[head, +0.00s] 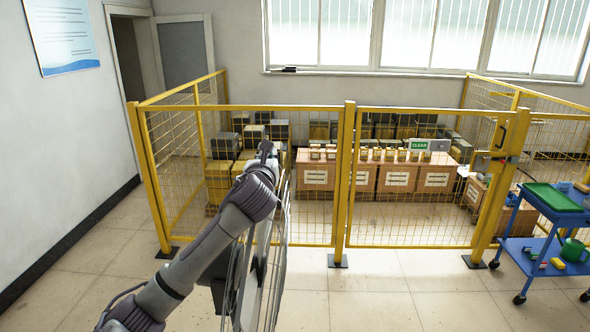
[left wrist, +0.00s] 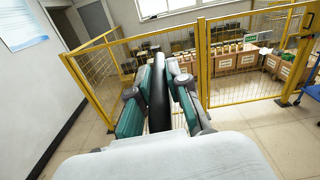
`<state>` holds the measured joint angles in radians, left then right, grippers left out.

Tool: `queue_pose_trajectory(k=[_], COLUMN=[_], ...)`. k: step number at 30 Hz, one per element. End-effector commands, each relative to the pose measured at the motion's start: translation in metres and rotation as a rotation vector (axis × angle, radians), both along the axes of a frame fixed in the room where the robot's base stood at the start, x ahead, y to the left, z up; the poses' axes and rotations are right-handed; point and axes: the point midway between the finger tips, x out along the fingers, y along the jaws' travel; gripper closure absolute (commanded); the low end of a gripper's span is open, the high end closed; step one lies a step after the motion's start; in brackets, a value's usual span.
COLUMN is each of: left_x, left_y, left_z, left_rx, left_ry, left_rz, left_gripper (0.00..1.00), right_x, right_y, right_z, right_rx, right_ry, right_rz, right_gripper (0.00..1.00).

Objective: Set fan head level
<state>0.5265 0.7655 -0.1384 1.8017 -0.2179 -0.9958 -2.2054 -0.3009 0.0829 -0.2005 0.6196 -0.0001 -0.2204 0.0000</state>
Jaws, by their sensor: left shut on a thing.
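The fan head (head: 250,290) stands in front of me in the head view, seen nearly edge-on, with its wire grille to the right and dark parts to the left. Its lower part runs out of the picture, so its stand is hidden. My left gripper (head: 267,150) is at the top of the fan head, partly hidden by my own arm. In the left wrist view, my left gripper (left wrist: 159,68) has its teal-padded fingers closed on both sides of a dark upright part of the fan (left wrist: 158,100). My right gripper is not in view.
A yellow mesh fence (head: 346,180) stands behind the fan, with stacked boxes (head: 398,178) inside it. A blue cart (head: 548,235) with a green tray stands at the right. A white wall is at the left. The floor between fan and cart is clear.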

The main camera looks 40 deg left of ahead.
Motion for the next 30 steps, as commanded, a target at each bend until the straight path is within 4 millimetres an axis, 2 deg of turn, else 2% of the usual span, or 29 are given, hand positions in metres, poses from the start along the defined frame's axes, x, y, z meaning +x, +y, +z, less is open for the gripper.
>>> queue_pose_trajectory(k=[1, 6, 17, 18, 22, 30], left_x=[-0.009, -0.023, -0.025, -0.025, -0.025, -0.025], left_y=[0.014, 0.036, 0.04, 0.039, 0.039, 0.039], left_z=[0.008, 0.016, 0.018, 0.017, 0.017, 0.017], left_rx=[-0.015, -0.081, -0.103, -0.103, -0.102, -0.102], left_ry=[-0.019, -0.055, -0.066, -0.066, -0.064, -0.064], left_rz=[0.008, 0.004, -0.002, -0.002, -0.002, -0.002], left_gripper=[1.0, 1.0, 1.0, 0.82, 0.61, 0.59], right_x=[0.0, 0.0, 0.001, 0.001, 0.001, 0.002], right_y=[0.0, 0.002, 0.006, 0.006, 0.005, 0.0], right_z=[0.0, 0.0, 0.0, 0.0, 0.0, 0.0], right_rx=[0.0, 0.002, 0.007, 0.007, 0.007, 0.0], right_ry=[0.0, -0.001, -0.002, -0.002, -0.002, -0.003], right_rz=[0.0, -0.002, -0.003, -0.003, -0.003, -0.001], right_gripper=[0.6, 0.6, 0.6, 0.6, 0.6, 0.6])
